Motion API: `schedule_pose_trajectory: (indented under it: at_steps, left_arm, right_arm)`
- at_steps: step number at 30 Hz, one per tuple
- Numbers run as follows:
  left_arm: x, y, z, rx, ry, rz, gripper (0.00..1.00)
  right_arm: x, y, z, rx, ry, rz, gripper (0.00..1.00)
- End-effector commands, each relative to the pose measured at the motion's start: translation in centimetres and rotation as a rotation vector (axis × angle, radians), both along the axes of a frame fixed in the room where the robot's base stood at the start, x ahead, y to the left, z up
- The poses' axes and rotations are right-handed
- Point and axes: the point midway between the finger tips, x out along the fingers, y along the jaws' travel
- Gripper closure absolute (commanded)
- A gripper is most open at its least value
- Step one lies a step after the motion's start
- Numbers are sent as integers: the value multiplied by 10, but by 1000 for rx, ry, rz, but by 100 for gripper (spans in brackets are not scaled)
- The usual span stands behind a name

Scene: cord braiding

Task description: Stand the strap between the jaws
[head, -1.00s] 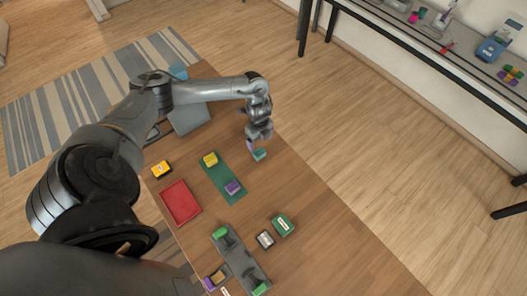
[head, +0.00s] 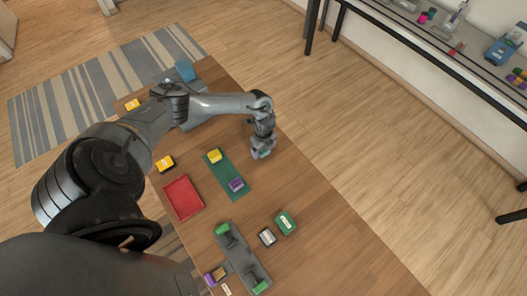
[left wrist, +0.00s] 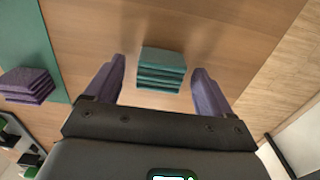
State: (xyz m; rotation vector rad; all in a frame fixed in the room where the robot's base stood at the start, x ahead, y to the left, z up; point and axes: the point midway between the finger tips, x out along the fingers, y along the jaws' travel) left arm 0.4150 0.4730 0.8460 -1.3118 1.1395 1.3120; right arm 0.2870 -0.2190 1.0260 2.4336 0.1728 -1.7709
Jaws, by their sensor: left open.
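A teal folded strap (left wrist: 161,70) lies on the wooden table, its stacked layers showing in the left wrist view. My left gripper (left wrist: 158,80) is open, with one purple finger on each side of the strap and visible gaps between. I cannot tell how far the fingertips are above the table. In the head view my left gripper (head: 261,152) is over the table's right edge area and mostly hides the teal strap. A grey fixture (head: 241,259) with a green jaw-like block at each end stands at the near end of the table. My right gripper is not in view.
A green mat (head: 226,174) carries a yellow strap (head: 214,156) and a purple strap (head: 236,185). A red tray (head: 184,198) is left of it. A green box (head: 286,223) and a small grey-white item (head: 267,237) lie beside the fixture. The table's right side is mostly clear.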

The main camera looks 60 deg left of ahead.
Motion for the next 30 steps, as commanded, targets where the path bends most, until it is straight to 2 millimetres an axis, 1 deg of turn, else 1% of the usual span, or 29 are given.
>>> schedule_pose_trajectory:
  at_steps: [3, 5, 15, 16, 17, 25, 30]
  left_arm:
    - [0, 0, 0, 0, 0, 0, 17]
    - [0, 0, 0, 0, 0, 0, 26]
    - [0, 0, 0, 0, 0, 0, 78]
    - [0, 0, 1, 0, 0, 0, 78]
    - [0, 0, 1, 0, 0, 0, 83]
    - [0, 0, 3, 0, -1, 0, 83]
    - [1, 0, 14, 0, -2, -1, 83]
  right_arm:
    - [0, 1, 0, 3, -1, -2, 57]
    - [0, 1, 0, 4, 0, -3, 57]
    - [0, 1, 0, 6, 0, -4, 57]
    - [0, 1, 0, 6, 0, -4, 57]
    - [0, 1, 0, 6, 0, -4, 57]
    - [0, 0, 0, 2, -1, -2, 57]
    - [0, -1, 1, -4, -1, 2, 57]
